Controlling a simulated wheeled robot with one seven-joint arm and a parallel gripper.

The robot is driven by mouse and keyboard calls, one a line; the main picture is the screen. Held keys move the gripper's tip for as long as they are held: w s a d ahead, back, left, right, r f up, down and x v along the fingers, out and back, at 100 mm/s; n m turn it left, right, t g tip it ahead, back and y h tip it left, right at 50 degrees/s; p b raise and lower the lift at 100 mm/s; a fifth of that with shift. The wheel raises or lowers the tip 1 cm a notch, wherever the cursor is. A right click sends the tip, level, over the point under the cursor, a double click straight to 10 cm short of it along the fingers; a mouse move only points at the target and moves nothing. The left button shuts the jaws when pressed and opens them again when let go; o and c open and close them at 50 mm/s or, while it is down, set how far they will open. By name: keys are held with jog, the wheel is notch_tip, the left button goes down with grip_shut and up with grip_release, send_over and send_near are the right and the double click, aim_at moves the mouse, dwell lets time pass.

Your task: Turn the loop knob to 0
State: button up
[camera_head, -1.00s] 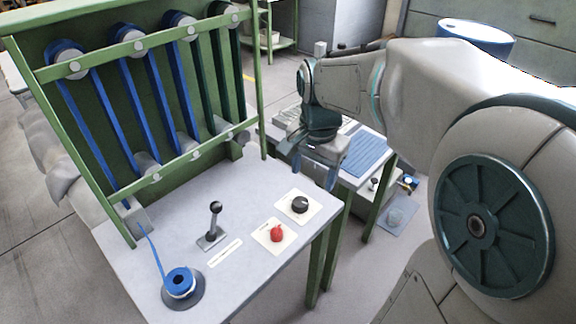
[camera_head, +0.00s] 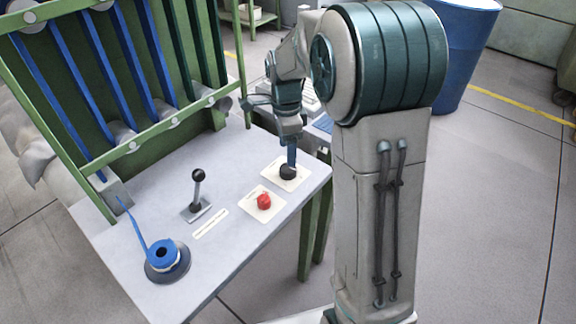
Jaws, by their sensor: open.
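A black knob (camera_head: 288,172) sits on a white plate (camera_head: 276,181) near the right edge of the grey table. A red knob (camera_head: 264,201) sits on a second white plate (camera_head: 251,208), nearer the camera. The labels are too small to read, so I cannot tell which knob is the loop knob. My gripper (camera_head: 291,160) points down at the black knob, with its fingertips just above or at the knob's top. It is open; I cannot tell whether it touches the knob. The dial markings are not readable.
A black lever (camera_head: 198,188) stands left of the knobs. The green frame (camera_head: 128,147) with blue belts rises behind. A blue barrel (camera_head: 466,55) stands on the floor at the back right.

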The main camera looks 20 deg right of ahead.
aim_at(288, 171)
jog(key=f, duration=0.6)
jog(key=shift+s, duration=0.25)
jog(key=c, duration=1)
